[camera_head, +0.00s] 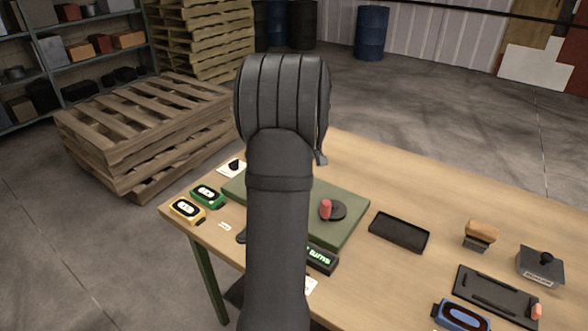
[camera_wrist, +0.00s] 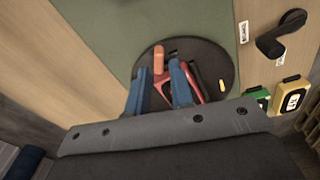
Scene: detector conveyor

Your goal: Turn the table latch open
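The latch appears to be the dark lever (camera_wrist: 280,35) at the upper right of the wrist view, with small white labels beside it. In the head view a dark lever end (camera_head: 241,237) shows beside my arm, mostly hidden. My gripper (camera_wrist: 158,75) is over a dark round disc (camera_wrist: 205,65), left of the lever and apart from it. Its blue fingers are spread, with an upright orange peg (camera_wrist: 158,58) appearing between their tips. Contact with the peg cannot be told. A red part (camera_wrist: 196,91) shows by the right finger. My arm hides the gripper in the head view.
A green board (camera_head: 350,232) lies on the wooden table (camera_head: 390,184) and bears a dark disc with a red knob (camera_head: 326,208). Green (camera_head: 207,195) and yellow (camera_head: 187,209) devices sit at the left edge. A black tray (camera_head: 399,232) and several fixtures stand right.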

